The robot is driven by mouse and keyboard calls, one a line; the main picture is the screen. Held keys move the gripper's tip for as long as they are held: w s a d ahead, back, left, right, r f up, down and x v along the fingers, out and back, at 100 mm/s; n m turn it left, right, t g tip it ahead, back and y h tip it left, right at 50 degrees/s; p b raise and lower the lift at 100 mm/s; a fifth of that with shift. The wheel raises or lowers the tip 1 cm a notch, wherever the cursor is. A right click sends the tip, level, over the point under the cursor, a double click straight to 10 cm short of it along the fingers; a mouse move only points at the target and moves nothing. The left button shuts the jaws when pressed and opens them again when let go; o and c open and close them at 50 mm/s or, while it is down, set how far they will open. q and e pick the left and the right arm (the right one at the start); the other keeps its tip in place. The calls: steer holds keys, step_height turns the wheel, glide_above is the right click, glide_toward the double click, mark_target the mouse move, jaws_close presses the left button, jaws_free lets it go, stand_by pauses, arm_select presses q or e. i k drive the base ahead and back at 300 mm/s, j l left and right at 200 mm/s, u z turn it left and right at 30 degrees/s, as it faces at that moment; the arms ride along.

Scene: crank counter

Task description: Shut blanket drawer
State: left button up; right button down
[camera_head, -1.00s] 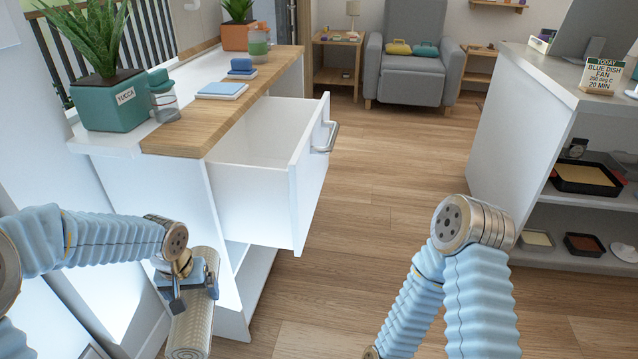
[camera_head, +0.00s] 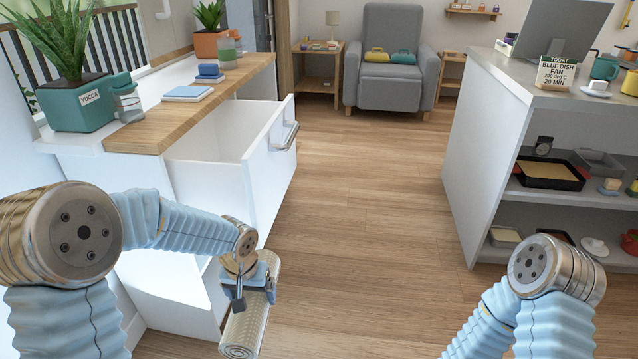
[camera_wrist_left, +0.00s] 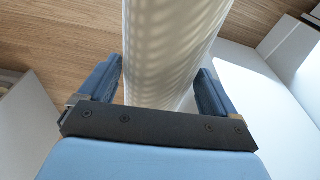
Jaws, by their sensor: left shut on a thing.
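The white drawer (camera_head: 268,179) stands pulled out from the white cabinet under the wooden counter. A metal handle (camera_head: 285,137) is on its front. The part of the drawer's inside that I see looks empty. My left gripper (camera_head: 254,282) is shut on a rolled, cream, ribbed blanket (camera_head: 245,327), below and in front of the drawer. In the left wrist view the blanket roll (camera_wrist_left: 165,50) runs between the two blue fingers (camera_wrist_left: 160,90). My right arm shows at the lower right of the head view, but its gripper is out of view.
The counter (camera_head: 165,125) carries a yucca pot (camera_head: 85,104), a bottle, blue-and-white blocks and another plant. A white shelf unit (camera_head: 490,130) with trays stands at the right. Wood floor (camera_head: 365,190) lies open between, with a grey armchair (camera_head: 391,60) at the back.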

mark_target(239, 161)
steer(key=i+l+z, duration=0.15)
steer(key=i+l, duration=0.15)
steer(key=i, duration=0.25)
steer(key=i+l+u, duration=0.1)
steer(key=i, duration=0.4)
steer(key=i+l, duration=0.1)
steer(key=i, duration=0.45)
steer(key=u, duration=0.05)
